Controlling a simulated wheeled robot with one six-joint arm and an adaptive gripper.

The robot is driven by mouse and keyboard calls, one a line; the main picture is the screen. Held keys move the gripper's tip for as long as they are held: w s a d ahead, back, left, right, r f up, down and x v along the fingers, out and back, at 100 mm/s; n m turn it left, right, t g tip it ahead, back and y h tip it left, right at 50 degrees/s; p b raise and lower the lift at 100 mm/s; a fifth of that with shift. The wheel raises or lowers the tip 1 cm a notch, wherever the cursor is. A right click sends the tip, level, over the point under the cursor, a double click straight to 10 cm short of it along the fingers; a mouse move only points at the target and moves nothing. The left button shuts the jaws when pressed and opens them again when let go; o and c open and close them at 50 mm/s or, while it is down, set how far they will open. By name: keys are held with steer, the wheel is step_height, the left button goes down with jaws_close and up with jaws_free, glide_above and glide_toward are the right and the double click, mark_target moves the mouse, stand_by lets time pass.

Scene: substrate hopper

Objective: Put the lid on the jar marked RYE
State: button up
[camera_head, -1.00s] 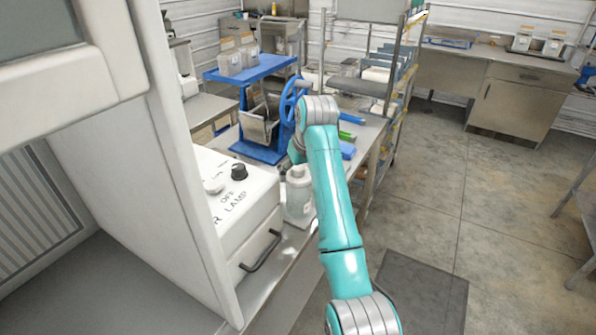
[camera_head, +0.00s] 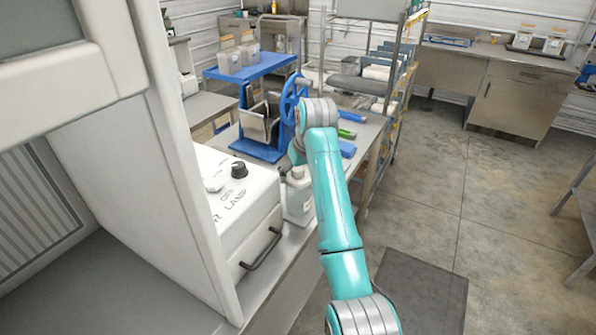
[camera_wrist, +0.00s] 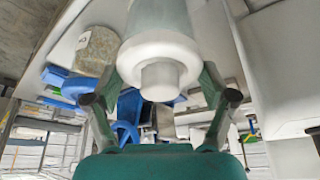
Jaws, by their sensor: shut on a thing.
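My gripper (camera_wrist: 163,85) is shut on a white bottle (camera_wrist: 163,30), with a finger on each side of its shoulder and its pale cap towards the wrist. In the head view the bottle (camera_head: 298,196) stands upright beside the white lamp box, with my arm partly over it. I cannot tell whether it touches the bench. A jar with tan contents and a pale label (camera_wrist: 97,50) shows in the wrist view. Two labelled jars (camera_head: 229,62) stand on a blue platform. No marking RYE is readable, and I cannot make out a loose lid.
The white lamp box (camera_head: 240,205) with a black knob is left of the bottle. Behind stands a blue press frame (camera_head: 262,150) with a handwheel (camera_head: 292,98). A blue block (camera_head: 347,149) lies on the bench. More jars (camera_head: 554,44) stand far right.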

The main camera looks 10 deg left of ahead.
steer(key=shift+f, duration=0.1)
stand_by(0.3)
steer(key=o, duration=0.7)
steer(key=v, duration=0.7)
steer(key=shift+r, duration=0.25)
